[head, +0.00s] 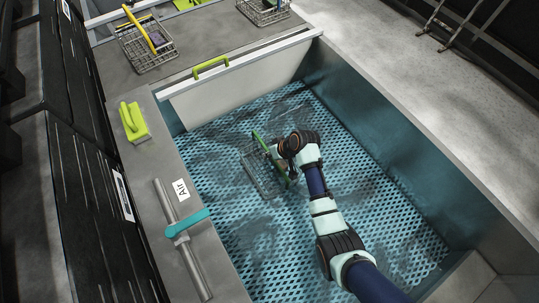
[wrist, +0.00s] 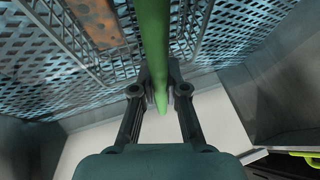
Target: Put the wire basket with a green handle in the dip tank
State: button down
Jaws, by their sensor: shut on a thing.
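The wire basket (head: 263,178) with a green handle (head: 261,143) is in the dip tank (head: 365,115), over the blue perforated floor. My gripper (head: 275,151) is shut on the green handle. In the wrist view my gripper (wrist: 158,95) has the green handle (wrist: 154,40) between its two fingers. Part of the wire basket (wrist: 135,50) shows beyond, with a brown-orange item (wrist: 97,20) in it. I cannot tell whether the basket touches the tank floor.
A wire basket with a yellow handle (head: 146,36) and another basket (head: 263,11) stand on the back ledge. A white panel with a green handle (head: 211,67) is at the tank's back. A green brush (head: 133,122) and a teal-levered air pipe (head: 186,226) are on the left ledge.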

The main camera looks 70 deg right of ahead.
jog(key=shift+d+r, duration=0.1)
jog(key=c, duration=1.2)
grip_release()
jog(key=p+v, duration=0.5)
jog(key=v, duration=0.7)
jog(key=shift+w, duration=0.1)
